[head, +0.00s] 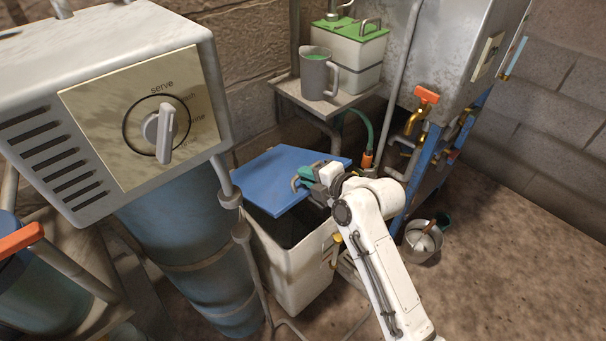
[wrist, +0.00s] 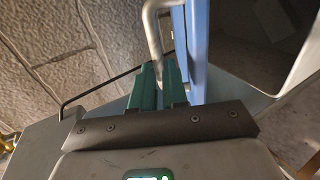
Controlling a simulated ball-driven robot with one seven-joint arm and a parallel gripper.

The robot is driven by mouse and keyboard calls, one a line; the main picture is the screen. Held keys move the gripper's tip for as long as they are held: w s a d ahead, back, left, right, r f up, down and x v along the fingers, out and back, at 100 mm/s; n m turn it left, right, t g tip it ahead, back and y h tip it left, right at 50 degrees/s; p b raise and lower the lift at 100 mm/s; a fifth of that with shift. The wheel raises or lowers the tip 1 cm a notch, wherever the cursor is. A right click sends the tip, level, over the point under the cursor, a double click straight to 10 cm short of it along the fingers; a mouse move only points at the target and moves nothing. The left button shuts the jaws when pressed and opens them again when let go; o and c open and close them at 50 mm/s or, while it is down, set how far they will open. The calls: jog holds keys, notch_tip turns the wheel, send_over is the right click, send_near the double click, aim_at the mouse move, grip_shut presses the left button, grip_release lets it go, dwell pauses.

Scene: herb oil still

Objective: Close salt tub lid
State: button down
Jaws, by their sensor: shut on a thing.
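The salt tub (head: 296,272) is a pale box standing below the shelf, with its dark inside showing at the top. Its blue lid (head: 277,172) stands open and tilted above the tub. My gripper (head: 298,182) is at the lid's right side in the head view. In the wrist view, my green fingers (wrist: 158,88) are shut on the lid's metal handle (wrist: 152,32). The blue lid edge (wrist: 196,50) runs close beside the fingers on the right. The grip itself is small and partly hidden in the head view.
A control box with a dial (head: 160,130) and a blue cylinder (head: 190,250) stand left of the tub. A shelf (head: 345,103) with a grey jug (head: 318,75) is above. Orange-handled taps (head: 425,96) are at right. A bucket (head: 421,240) stands on the floor.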

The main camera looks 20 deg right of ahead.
jog(key=s+f+t+b, duration=0.2)
jog(key=f+b, duration=0.5)
jog(key=b, duration=0.6)
jog(key=s+d+f+t+y+b, duration=0.1)
jog(key=s+f+t+b, duration=0.1)
jog(key=f+b, duration=0.6)
jog(key=b, duration=0.5)
jog(key=shift+s+t+y, duration=0.2)
jog(key=shift+t+y, duration=0.1)
jog(key=shift+t, duration=0.1)
jog(key=shift+d+f, duration=0.1)
jog(key=shift+f, duration=0.15)
jog(key=c, duration=1.4)
grip_release()
jog(key=shift+o, duration=1.3)
jog(key=shift+r, duration=0.1)
jog(key=v, duration=1.1)
jog(key=shift+w, duration=0.1)
